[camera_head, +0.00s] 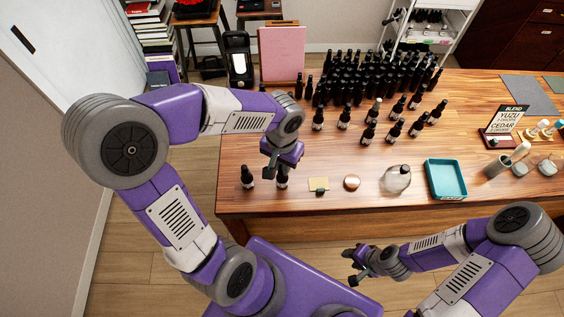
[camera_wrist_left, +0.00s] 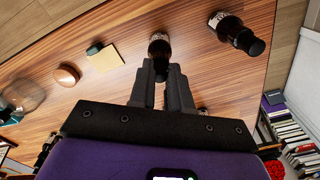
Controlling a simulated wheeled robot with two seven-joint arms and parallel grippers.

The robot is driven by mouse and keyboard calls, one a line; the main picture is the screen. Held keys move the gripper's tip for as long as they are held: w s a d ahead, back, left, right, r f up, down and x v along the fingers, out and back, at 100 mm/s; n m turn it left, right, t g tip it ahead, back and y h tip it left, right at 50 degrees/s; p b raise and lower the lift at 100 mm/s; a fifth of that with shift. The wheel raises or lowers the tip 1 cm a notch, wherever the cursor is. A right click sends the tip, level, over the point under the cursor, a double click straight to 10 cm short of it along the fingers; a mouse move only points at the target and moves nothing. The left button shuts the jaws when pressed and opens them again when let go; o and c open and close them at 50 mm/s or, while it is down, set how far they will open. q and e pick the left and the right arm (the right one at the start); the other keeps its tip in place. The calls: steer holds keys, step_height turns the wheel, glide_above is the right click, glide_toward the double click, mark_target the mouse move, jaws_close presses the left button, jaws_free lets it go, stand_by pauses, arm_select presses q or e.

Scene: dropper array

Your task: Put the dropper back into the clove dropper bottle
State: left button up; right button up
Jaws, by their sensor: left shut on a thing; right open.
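Two dark labelled bottles stand near the table's front left: the left bottle (camera_head: 248,178) and the right bottle (camera_head: 282,181). My left gripper (camera_head: 272,160) is directly over the right bottle. In the left wrist view its fingers (camera_wrist_left: 161,70) close at the black top of that bottle (camera_wrist_left: 159,40), shut on the dropper there. The dropper itself is mostly hidden by the fingers, and I cannot tell whether it is seated. The left bottle also shows in the left wrist view (camera_wrist_left: 228,26). I cannot read which label says clove. My right gripper (camera_head: 356,265) is open and empty, in front of the table.
A yellow pad (camera_head: 313,184) with a small dark piece, a round wooden disc (camera_head: 352,182), a glass flask (camera_head: 397,178) and a teal tray (camera_head: 446,196) line the table's front. Several dark bottles (camera_head: 365,85) crowd the back. A sign (camera_head: 505,119) stands at right.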

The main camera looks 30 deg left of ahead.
arm_select(q)
steer(key=o, duration=0.7)
step_height(320, 180, up, 8)
steer(key=shift+f+p, duration=0.15)
steer(key=shift+p, duration=0.55)
arm_select(e)
steer(key=shift+r, duration=0.7)
